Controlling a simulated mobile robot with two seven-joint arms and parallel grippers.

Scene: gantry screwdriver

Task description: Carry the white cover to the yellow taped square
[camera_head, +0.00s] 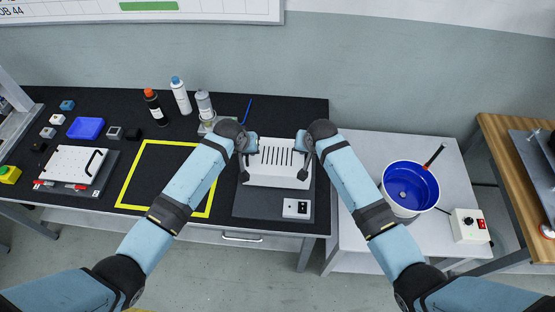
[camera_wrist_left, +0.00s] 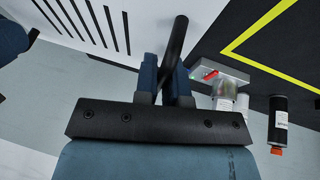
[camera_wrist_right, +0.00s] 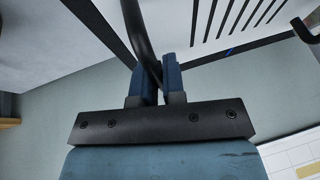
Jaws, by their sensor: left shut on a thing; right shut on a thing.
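The white cover (camera_head: 276,177) with dark slots is in front of me, over a dark grey mat (camera_head: 250,204); I cannot tell whether it touches the mat. My left gripper (camera_head: 250,143) is shut on the cover's left black handle, which shows in the left wrist view (camera_wrist_left: 176,45). My right gripper (camera_head: 303,143) is shut on the right black handle, which shows in the right wrist view (camera_wrist_right: 136,32). The yellow taped square (camera_head: 133,176) is on the black worktop left of the cover. My left arm crosses over part of it. The tape also shows in the left wrist view (camera_wrist_left: 262,25).
Bottles (camera_head: 181,96) stand behind the square. A white box (camera_head: 73,165) with a black handle and a blue tray (camera_head: 86,128) lie further left. A small white switch box (camera_head: 296,208) sits at the mat's front. A blue bowl (camera_head: 410,184) stands on the right table.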

